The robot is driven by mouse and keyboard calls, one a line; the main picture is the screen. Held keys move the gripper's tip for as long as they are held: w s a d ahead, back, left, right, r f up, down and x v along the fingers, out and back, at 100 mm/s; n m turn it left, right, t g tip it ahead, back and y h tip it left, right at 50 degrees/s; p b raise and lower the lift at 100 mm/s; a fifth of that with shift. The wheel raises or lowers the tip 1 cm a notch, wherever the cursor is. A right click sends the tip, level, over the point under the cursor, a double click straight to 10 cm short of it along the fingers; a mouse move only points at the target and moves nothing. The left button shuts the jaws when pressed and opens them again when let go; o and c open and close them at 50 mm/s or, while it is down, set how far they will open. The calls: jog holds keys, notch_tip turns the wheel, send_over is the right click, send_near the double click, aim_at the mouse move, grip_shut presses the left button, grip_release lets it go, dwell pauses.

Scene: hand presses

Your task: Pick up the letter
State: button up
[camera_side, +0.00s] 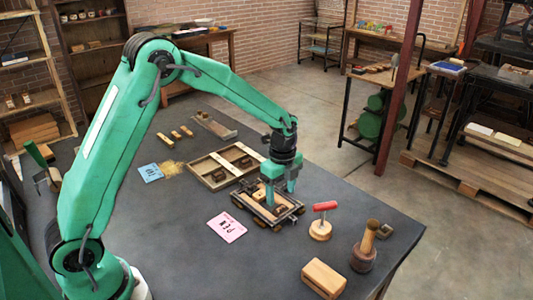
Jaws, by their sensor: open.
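My green gripper (280,193) points down over a dark-framed wooden bed (295,210) on the grey table, its two fingers apart. Small brown blocks (262,222) sit in this bed near the fingers. Which piece is the letter, and whether one lies between the fingers, I cannot tell. A pink card with dark printed marks (227,227) lies flat to the left of the bed. A blue card with marks (150,172) lies farther back to the left.
A divided wooden tray (205,177) stands just behind the bed. Small wooden pieces (176,134) lie at the back. The front middle of the table is clear.

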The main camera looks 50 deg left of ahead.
aim_at(281, 208)
jog(key=shift+d+f, duration=0.1)
jog(key=shift+f, duration=2.5)
jog(key=c, duration=1.1)
jog(key=shift+o, duration=0.2)
jog(key=shift+r, duration=0.1)
jog(key=shift+r, duration=0.75)
notch_tip(281, 208, up, 2)
jog(key=shift+r, duration=0.1)
jog(key=s+d+r, duration=0.6)
jog(key=d+r, duration=0.1)
jog(key=d, duration=0.2)
jog(key=shift+s+d, duration=0.3)
jog(key=shift+d, duration=0.05)
